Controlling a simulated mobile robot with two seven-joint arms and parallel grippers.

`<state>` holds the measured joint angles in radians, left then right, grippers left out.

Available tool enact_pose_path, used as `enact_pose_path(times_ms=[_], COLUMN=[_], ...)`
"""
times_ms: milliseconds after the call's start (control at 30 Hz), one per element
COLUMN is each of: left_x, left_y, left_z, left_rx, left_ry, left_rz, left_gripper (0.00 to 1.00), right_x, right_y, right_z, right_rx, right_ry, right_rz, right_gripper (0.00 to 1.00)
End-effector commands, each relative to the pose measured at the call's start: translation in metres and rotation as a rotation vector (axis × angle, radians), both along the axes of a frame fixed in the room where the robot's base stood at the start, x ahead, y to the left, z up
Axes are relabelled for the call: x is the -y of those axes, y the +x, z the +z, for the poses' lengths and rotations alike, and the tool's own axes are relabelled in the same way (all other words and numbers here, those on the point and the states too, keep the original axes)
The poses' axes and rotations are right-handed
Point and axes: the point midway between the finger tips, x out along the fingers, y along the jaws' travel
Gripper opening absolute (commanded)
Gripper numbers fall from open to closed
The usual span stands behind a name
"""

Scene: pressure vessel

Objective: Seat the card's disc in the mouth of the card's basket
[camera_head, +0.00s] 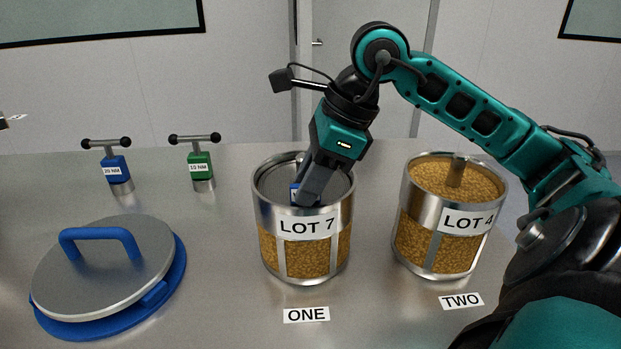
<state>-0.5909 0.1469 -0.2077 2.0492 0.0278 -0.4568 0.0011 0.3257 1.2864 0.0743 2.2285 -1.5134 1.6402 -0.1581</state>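The LOT 7 basket (268,222) stands over the ONE label and holds golden grains behind its windows. A grey disc (272,184) lies within its mouth, slightly below the rim and roughly level. My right gripper (307,196) points down into this mouth and appears shut on the disc's small blue handle (294,191), which it mostly hides. Whether the disc touches the wall all round is hidden. The LOT 4 basket (437,245) stands at TWO, open on top, with grains and a central post. No card is in view. A small grey tip (8,121) at the left edge may be my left gripper.
A large grey lid (100,275) with a blue handle and blue rim lies at the front left. A blue T-handle tool (115,167) and a green one (200,163) stand behind it. The steel table (215,270) is clear between lid and LOT 7 basket.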

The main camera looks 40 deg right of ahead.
Motion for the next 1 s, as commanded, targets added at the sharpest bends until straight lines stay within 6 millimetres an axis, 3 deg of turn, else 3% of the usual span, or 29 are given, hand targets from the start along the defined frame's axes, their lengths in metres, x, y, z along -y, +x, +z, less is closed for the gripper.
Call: enact_pose_path(times_ms=[33, 233, 367, 700, 1000], left_x=[0.0, 0.002, 0.004, 0.003, 0.003], left_y=[0.0, -0.002, -0.001, -0.002, -0.002], left_z=[-0.003, -0.002, 0.005, 0.01, 0.014], left_rx=[0.0, -0.013, -0.004, -0.006, -0.006], left_ry=[0.0, -0.004, -0.006, -0.001, -0.001], left_rz=[0.0, -0.004, -0.009, -0.012, -0.012], left_gripper=[0.43, 0.43, 0.43, 0.43, 0.43], right_x=[-0.005, -0.004, 0.004, 0.026, 0.034], right_y=[-0.008, -0.008, -0.014, -0.032, -0.041], right_z=[-0.017, -0.014, 0.009, 0.088, 0.118], right_rx=[-0.053, -0.052, -0.043, -0.008, 0.003], right_ry=[0.001, 0.0, -0.004, -0.004, -0.002], right_rz=[0.02, 0.02, 0.015, 0.002, 0.001], right_gripper=[0.44, 0.44, 0.44, 0.44, 0.44])
